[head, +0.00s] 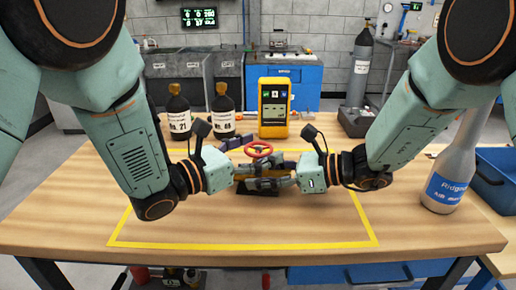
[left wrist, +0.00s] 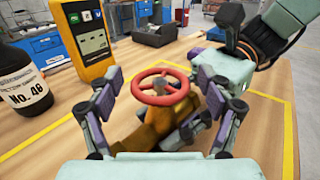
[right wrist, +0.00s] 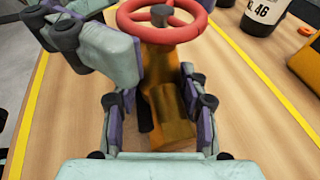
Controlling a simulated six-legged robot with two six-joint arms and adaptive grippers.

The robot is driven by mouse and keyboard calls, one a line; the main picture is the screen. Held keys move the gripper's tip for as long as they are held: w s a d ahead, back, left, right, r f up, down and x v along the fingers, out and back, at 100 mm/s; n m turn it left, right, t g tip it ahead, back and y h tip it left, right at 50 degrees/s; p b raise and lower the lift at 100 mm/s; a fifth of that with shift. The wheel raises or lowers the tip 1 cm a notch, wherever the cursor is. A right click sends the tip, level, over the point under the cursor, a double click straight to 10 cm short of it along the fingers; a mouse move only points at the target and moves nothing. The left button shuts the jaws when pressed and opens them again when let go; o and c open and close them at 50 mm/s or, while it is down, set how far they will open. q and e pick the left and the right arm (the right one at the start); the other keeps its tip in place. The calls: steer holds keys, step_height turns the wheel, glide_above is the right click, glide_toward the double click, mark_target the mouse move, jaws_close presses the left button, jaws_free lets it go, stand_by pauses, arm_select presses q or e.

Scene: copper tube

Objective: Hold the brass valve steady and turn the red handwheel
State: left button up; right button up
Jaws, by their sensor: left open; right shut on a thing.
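The brass valve (head: 266,184) sits in the middle of the table with its red handwheel (head: 259,149) on top. My right gripper (head: 299,168) comes in from the right and is shut on the valve body, which shows between its fingers in the right wrist view (right wrist: 168,105). My left gripper (head: 232,162) comes in from the left and is open. In the left wrist view its fingers stand on either side of the handwheel (left wrist: 160,99), with gaps visible. The grippers hide parts of the valve in the head view.
Two dark bottles (head: 222,118) and a yellow meter (head: 273,108) stand behind the valve. A grey bottle (head: 452,170) with a blue label and a blue bin (head: 496,185) are at the right. Yellow tape (head: 240,245) marks a work area; its front part is clear.

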mark_target(247, 154)
arm_select(q)
steer(key=shift+v, duration=3.75)
